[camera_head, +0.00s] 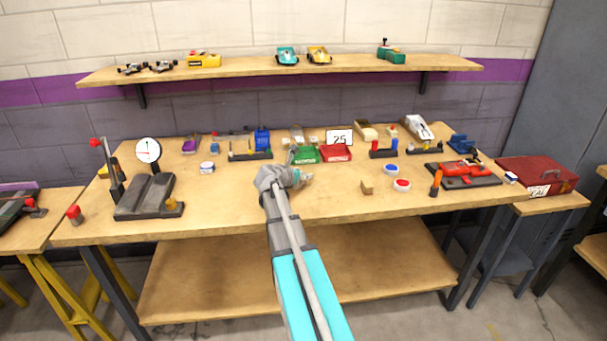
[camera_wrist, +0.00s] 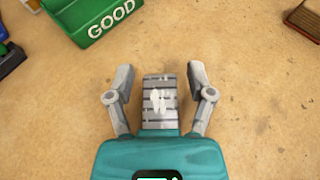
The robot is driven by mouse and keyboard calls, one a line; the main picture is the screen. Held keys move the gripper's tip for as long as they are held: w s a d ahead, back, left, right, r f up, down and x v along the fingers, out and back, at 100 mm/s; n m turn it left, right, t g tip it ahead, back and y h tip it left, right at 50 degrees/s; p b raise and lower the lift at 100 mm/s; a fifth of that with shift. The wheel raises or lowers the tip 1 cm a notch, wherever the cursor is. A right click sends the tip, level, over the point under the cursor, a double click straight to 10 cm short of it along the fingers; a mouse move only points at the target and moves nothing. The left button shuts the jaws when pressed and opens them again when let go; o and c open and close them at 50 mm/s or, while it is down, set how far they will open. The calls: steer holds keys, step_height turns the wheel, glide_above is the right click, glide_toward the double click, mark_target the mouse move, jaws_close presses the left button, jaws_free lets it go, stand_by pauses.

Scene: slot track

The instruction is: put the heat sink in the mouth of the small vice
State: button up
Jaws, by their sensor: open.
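The heat sink (camera_wrist: 158,98), a grey finned block with a white smear on its face, shows in the wrist view between the two fingers. My gripper (camera_wrist: 160,80) is open, with one finger on each side of the heat sink and a visible gap to each. The heat sink's lower end meets the edge of my gripper's body in the picture. In the head view my gripper (camera_head: 303,178) is low over the middle of the bench, and I cannot make out the heat sink there. A small blue vice-like device (camera_head: 462,143) stands at the back right of the bench.
A green GOOD bin (camera_head: 305,155) and a red bin (camera_head: 337,153) stand just beyond my gripper. A dial gauge stand (camera_head: 148,150) is at left. The front middle bench (camera_head: 230,210) is clear.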

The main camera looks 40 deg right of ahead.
steer(key=shift+r, duration=0.1)
steer(key=shift+r, duration=0.15)
steer(key=p+v, duration=0.5)
steer(key=v, duration=0.7)
stand_by(0.5)
